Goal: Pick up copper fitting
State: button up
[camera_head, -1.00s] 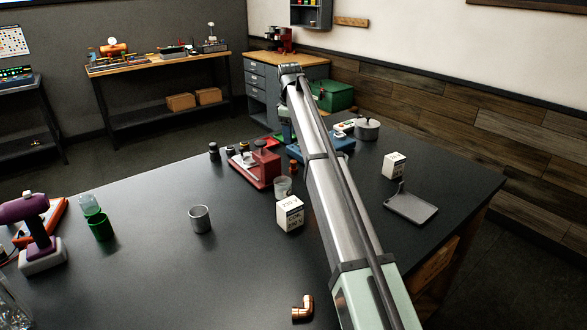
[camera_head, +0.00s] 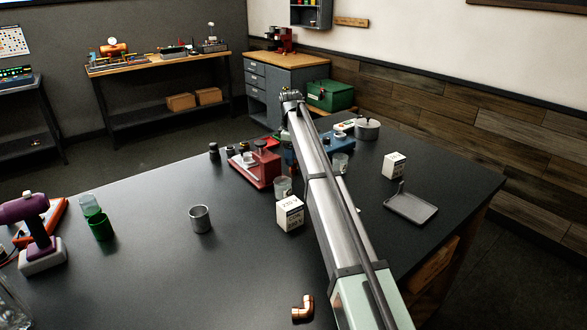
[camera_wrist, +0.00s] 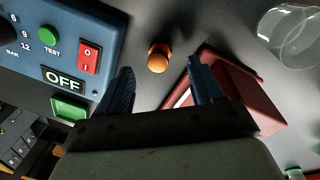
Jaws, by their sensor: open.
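A small copper-orange rounded piece (camera_wrist: 158,58) stands on the dark table in the wrist view. My gripper (camera_wrist: 159,67) is open, with its two dark fingers either side of this piece in the picture; I cannot tell the height gap. The fingers hold nothing. A copper elbow fitting (camera_head: 303,308) lies on the table near the front in the head view, left of my arm and far from my gripper.
A blue box (camera_wrist: 45,45) with OFF label and buttons is left of my fingers. A red device (camera_wrist: 250,95) lies by the right finger, a glass (camera_wrist: 290,38) beyond. A white box (camera_head: 290,213) and steel cup (camera_head: 200,219) stand on the table (camera_head: 150,280); its front is mostly clear.

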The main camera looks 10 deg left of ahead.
aim_at(294, 169)
jog(key=shift+w+d+f, duration=0.1)
jog(key=shift+f, duration=1.15)
jog(key=shift+w+d+f, duration=0.1)
jog(key=shift+f, duration=1.15)
jog(key=c, duration=1.2)
